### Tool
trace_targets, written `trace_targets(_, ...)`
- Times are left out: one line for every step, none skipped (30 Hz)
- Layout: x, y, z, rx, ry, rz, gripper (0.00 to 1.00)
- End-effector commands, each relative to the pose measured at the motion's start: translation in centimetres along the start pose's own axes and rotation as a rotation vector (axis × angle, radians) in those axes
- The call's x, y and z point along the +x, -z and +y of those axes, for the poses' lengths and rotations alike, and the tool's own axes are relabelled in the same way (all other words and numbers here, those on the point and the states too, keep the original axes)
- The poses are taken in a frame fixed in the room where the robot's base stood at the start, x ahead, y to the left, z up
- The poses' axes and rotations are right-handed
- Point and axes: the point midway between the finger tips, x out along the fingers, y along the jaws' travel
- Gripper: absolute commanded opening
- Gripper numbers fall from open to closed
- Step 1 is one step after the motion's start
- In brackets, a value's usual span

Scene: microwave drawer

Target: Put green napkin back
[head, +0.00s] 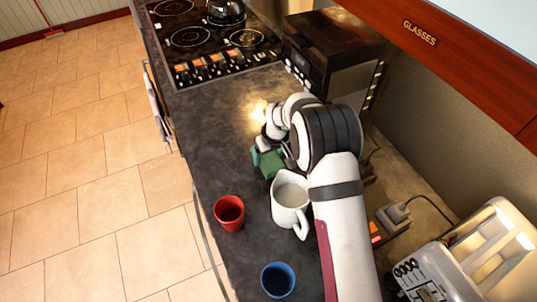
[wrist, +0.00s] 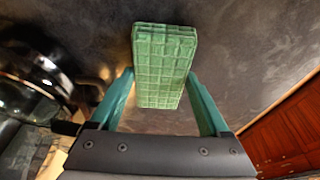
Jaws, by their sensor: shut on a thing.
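The green napkin (wrist: 165,58) is a folded, block-like piece with a grid pattern, between the two green fingers of my gripper (wrist: 160,88) in the wrist view. My gripper is shut on it. In the head view the green napkin (head: 269,164) shows over the dark counter, just behind the white pitcher, and my gripper (head: 266,158) is partly hidden by my own wrist. I cannot tell whether the napkin touches the counter.
A white pitcher (head: 290,203) stands close to the napkin. A red cup (head: 229,214) and a blue cup (head: 278,280) stand nearer. A microwave (head: 333,52) and stove (head: 205,40) are beyond, a toaster (head: 470,260) at right. The counter (head: 213,135) left of my gripper is clear.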

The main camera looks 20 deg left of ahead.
Motion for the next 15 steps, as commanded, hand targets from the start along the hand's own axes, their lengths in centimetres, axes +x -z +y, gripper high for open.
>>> trace_targets(-0.02,0.0,0.01,0.0,0.0,0.0,0.09)
trace_targets(-0.02,-0.01,0.01,0.0,0.0,0.0,0.09)
trace_targets(0.03,-0.03,0.01,0.0,0.0,-0.001,0.09)
trace_targets(0.11,-0.06,0.01,0.0,0.0,-0.001,0.09)
trace_targets(0.21,-0.1,0.01,0.0,0.0,-0.001,0.09)
trace_targets(0.25,-0.11,0.0,0.0,0.001,-0.001,0.83)
trace_targets(0.23,-0.1,0.01,0.0,0.0,-0.001,0.89)
trace_targets(0.23,-0.1,0.01,0.0,0.0,-0.001,0.94)
trace_targets(0.22,-0.1,0.01,0.0,0.0,-0.001,1.0)
trace_targets(0.22,-0.1,0.01,0.0,0.0,-0.001,1.0)
trace_targets(0.21,-0.1,0.01,0.0,0.0,-0.001,1.0)
trace_targets(0.21,-0.1,0.01,0.0,0.0,-0.001,1.0)
trace_targets(0.21,-0.1,0.01,0.0,0.0,-0.001,1.0)
trace_targets(0.21,-0.1,0.01,0.0,0.0,-0.001,1.0)
trace_targets(0.18,-0.09,0.01,0.0,0.0,-0.001,1.0)
